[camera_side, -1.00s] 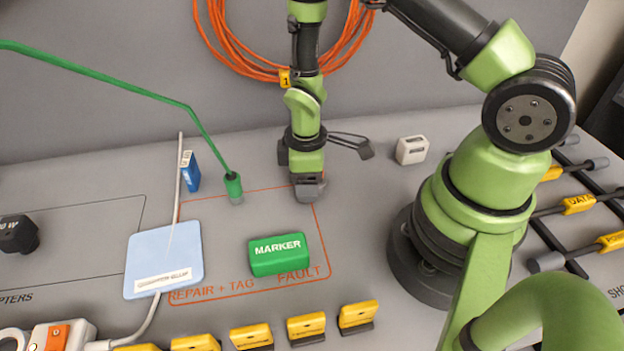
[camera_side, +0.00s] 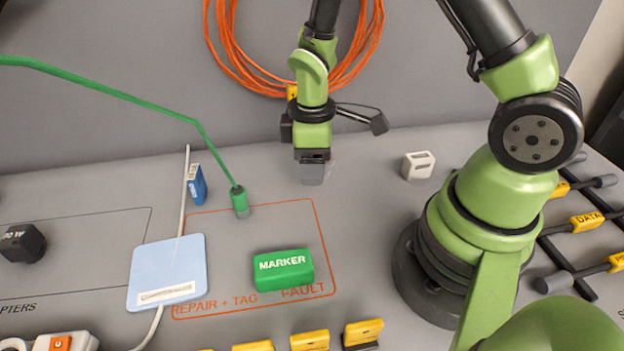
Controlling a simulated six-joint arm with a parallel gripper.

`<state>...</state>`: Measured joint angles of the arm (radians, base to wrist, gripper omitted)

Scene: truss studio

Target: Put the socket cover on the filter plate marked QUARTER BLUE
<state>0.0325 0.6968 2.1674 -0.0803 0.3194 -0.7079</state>
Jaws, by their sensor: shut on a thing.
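The filter plate (camera_side: 150,262) is a pale blue square lying flat at the left. The white label (camera_side: 167,293) along its front edge is too blurred to read surely. My gripper (camera_side: 313,172) points down above the back of the orange-outlined area, clear of the surface, to the right of and behind the plate. It is shut on a small pale thing, taken to be the socket cover (camera_side: 329,168). Only a sliver of it shows beside the fingers, so its shape is mostly hidden.
A green MARKER block (camera_side: 283,270) sits in the outlined area. A green rod's end (camera_side: 239,202) and a blue box (camera_side: 197,185) stand behind the plate. A white cable (camera_side: 186,190) passes by the plate. A white slotted block (camera_side: 418,165) is at right; yellow tags line the front.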

